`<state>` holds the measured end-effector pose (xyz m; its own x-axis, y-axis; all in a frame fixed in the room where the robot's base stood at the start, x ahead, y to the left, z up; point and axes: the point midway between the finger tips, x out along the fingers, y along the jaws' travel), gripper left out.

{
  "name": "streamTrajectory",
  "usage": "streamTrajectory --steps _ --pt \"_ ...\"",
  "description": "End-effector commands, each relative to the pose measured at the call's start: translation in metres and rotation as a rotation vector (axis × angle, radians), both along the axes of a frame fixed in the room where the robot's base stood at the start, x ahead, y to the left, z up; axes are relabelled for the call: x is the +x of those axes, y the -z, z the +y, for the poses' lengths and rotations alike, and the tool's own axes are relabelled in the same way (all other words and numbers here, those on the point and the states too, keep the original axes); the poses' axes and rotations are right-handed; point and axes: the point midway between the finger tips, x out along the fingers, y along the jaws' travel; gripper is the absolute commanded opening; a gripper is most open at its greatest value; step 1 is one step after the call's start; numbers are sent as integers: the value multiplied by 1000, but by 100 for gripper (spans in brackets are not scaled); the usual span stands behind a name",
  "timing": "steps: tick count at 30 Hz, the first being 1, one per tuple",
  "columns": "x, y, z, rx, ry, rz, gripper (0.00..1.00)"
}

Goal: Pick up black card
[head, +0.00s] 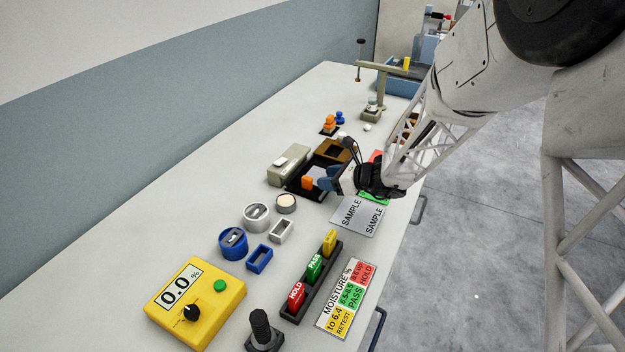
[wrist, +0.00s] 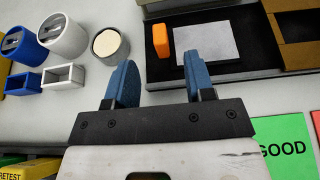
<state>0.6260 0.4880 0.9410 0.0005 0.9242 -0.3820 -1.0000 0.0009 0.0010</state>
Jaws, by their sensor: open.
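In the head view the black piece (head: 294,190) shows beside the orange block (head: 307,183), partly behind my gripper (head: 328,183). In the wrist view my gripper (wrist: 157,78) is open, with its blue fingers apart and nothing between them. The right finger overlaps the black piece's near edge in the picture; I cannot tell whether they touch.
A brown box (head: 335,150) and a grey-beige device (head: 289,164) stand behind. Sample cards (head: 355,217), a marker rack (head: 312,284) and a yellow meter (head: 196,302) are nearer.

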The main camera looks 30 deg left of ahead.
Motion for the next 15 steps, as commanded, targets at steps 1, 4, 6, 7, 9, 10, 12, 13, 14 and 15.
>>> streamTrajectory --steps 1,4,6,7,9,10,12,13,14,15 --pt "0 0 0 0 0 0 49" --pt "0 1 2 -1 -1 0 49" --pt "0 3 6 -1 -1 0 49" --pt "0 4 8 -1 -1 0 49" --pt "0 6 13 -1 -1 -1 49" --pt "-1 7 16 -1 -1 -1 49" --pt "-1 8 20 -1 -1 -1 49" --pt "-1 9 22 -1 -1 -1 49" --pt "-1 9 23 -1 -1 -1 49" --pt "-1 10 24 -1 -1 -1 49"
